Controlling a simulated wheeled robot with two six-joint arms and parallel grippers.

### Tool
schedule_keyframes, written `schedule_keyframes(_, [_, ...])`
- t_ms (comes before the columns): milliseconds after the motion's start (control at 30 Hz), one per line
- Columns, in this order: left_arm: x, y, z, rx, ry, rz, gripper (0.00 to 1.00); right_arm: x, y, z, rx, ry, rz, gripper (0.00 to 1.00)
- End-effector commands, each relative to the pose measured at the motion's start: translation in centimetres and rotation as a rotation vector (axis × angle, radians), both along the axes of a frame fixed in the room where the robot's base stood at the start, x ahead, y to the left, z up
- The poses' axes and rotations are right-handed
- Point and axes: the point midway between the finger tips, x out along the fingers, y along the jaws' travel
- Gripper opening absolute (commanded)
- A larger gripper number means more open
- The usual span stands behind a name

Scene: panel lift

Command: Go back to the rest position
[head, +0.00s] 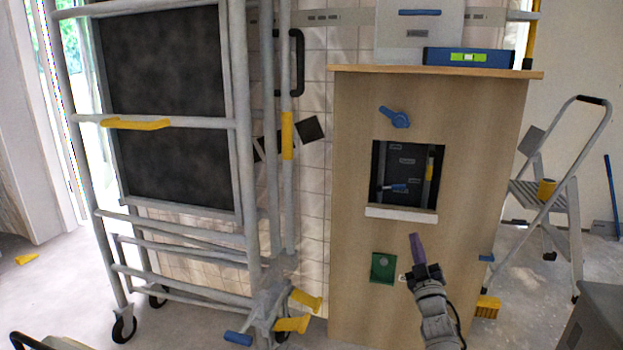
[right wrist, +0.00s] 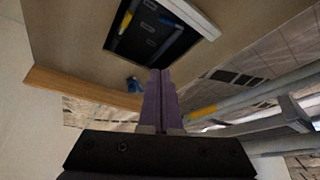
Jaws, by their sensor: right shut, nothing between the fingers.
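My right gripper (head: 416,246), with purple fingers, is raised in front of the wooden cabinet (head: 385,290), just below its square opening (head: 411,165). The fingers are together with nothing between them; the closed purple fingers also show in the right wrist view (right wrist: 160,98). A white ledge (head: 400,214) runs along the bottom of the opening. A small green box (head: 383,267) is on the cabinet front, left of the gripper. A blue lever (head: 395,117) is above the opening. I cannot tell the gap between the fingers and the cabinet. My left gripper is not in view.
A grey tube frame on wheels (head: 180,123) with a dark panel (head: 165,60) stands at the left. A blue level (head: 468,57) lies on the cabinet top (head: 400,71). A stepladder (head: 575,190) stands at the right. A dark box (head: 600,305) is at the lower right.

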Motion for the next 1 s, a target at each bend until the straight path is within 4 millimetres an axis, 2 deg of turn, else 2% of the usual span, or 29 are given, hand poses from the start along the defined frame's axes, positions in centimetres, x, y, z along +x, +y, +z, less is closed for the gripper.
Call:
schedule_keyframes(167, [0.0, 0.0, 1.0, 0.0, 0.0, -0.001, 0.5, 0.5, 0.8, -0.7, 0.033, 0.08, -0.01, 0.0])
schedule_keyframes(367, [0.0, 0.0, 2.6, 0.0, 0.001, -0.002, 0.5, 1.0, 2.1, -2.4, 0.09, 0.228, -0.03, 0.0])
schedule_keyframes(533, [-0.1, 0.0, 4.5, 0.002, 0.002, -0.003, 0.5, 0.9, 4.2, -4.7, 0.152, 0.421, -0.051, 0.0])
schedule_keyframes(633, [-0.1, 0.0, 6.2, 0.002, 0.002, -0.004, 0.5, 0.0, 6.2, -6.7, 0.193, 0.588, -0.066, 0.0])
schedule_keyframes(767, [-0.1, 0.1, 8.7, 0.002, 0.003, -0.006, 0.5, -2.9, 9.7, -10.0, 0.241, 0.861, -0.092, 0.0])
schedule_keyframes(867, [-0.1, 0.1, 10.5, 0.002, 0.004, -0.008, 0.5, -6.4, 12.3, -12.1, 0.26, 1.079, -0.113, 0.0])
schedule_keyframes(1000, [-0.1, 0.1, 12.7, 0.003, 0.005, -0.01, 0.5, -12.5, 15.7, -14.0, 0.258, 1.371, -0.146, 0.0])
